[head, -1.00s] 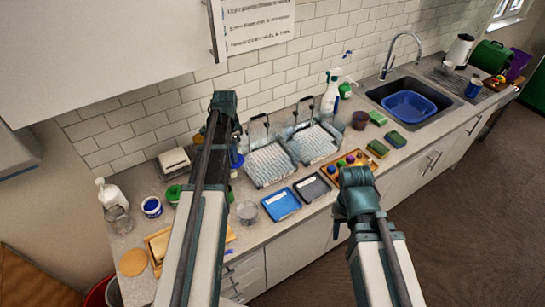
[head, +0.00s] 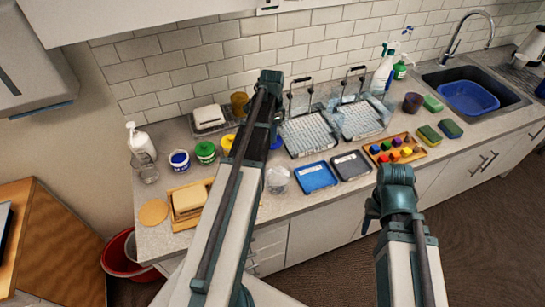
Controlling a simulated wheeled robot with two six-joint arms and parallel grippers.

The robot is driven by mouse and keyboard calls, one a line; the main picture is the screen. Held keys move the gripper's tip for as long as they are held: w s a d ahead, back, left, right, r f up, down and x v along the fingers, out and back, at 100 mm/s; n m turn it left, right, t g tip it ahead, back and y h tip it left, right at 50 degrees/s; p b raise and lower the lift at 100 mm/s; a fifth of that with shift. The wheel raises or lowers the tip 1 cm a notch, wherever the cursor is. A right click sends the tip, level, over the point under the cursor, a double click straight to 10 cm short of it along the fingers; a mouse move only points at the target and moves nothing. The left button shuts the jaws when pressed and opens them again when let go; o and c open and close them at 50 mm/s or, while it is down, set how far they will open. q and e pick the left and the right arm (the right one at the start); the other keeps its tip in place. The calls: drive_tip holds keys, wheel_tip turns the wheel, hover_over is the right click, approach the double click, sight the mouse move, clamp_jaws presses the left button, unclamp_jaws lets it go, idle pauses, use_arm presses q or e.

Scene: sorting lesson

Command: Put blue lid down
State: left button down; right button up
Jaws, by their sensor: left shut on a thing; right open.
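My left gripper (head: 275,130) hangs over the back half of the counter, left of the two wire racks. Its jaws are mostly hidden behind my own wrist. A small piece of a blue thing, seemingly the blue lid (head: 277,143), shows just right of my arm, and the gripper is shut on it. I cannot tell its height above the counter. A blue-labelled white jar (head: 179,161), a green jar (head: 205,153) and a yellow-topped jar (head: 227,143) stand left of my arm. My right gripper (head: 371,215) is open and empty in front of the counter edge.
A blue tray (head: 316,177) and a dark tray (head: 351,166) lie near the front edge. A clear tub (head: 277,180) stands left of them. A wooden tray (head: 418,157) holds several coloured pieces. A sandwich-like block and a round mat (head: 153,212) lie at left.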

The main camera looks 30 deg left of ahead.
use_arm(q)
drive_tip(key=shift+f+b, duration=3.15)
drive_tip(key=shift+f, duration=0.7)
drive_tip(key=shift+f, duration=0.1)
drive_tip(key=shift+f, duration=0.15)
drive_tip(key=c, duration=0.8)
unclamp_jaws()
drive_tip(key=shift+o, duration=0.2)
drive_tip(key=shift+r, duration=0.25)
wheel_tip(320, 180, up, 12)
drive_tip(key=p, duration=1.2)
